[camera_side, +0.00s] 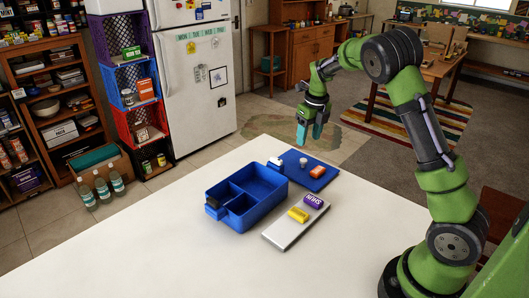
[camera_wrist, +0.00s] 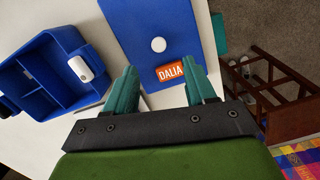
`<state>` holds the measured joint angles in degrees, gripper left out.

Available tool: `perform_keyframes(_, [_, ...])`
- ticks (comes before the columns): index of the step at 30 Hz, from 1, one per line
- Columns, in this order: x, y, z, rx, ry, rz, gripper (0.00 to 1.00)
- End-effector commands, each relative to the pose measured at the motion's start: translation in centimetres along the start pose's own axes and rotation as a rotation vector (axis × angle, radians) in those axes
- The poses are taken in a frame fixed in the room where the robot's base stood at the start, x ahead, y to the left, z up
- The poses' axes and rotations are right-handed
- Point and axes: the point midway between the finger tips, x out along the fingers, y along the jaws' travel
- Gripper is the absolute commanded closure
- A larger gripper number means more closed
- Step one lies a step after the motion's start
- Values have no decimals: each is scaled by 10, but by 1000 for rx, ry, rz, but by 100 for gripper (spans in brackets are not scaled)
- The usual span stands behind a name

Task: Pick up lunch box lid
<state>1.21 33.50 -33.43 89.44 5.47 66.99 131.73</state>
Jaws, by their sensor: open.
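The lunch box lid (camera_side: 292,177) is a flat blue panel lying on the white table behind the lunch box. It has a white round knob (camera_wrist: 158,44) and an orange label reading DALIA (camera_wrist: 170,71). The lid also fills the upper middle of the wrist view (camera_wrist: 135,22). The blue lunch box (camera_side: 240,220) stands open beside it, with several compartments and a white latch (camera_wrist: 80,67). My gripper (camera_side: 309,135) is open and empty, in the air above the lid area and pointing down. Its teal fingers also show in the wrist view (camera_wrist: 161,75), apart from each other.
A grey board (camera_side: 283,236) with a yellow block (camera_side: 298,215) and a purple block (camera_side: 313,201) lies at the right of the lunch box. The front left of the table (camera_side: 130,255) is clear. A dark red wooden stool (camera_wrist: 270,88) stands on the floor past the table edge.

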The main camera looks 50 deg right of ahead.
Motion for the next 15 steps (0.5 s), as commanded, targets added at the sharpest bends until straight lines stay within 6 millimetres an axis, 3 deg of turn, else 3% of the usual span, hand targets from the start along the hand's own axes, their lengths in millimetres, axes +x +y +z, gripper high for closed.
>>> perform_keyframes(3, [22,-1,0,1,2,0,45])
perform_keyframes(11, [41,0,0,-1,1,0,45])
perform_keyframes(15, [62,1,-1,0,3,1,45])
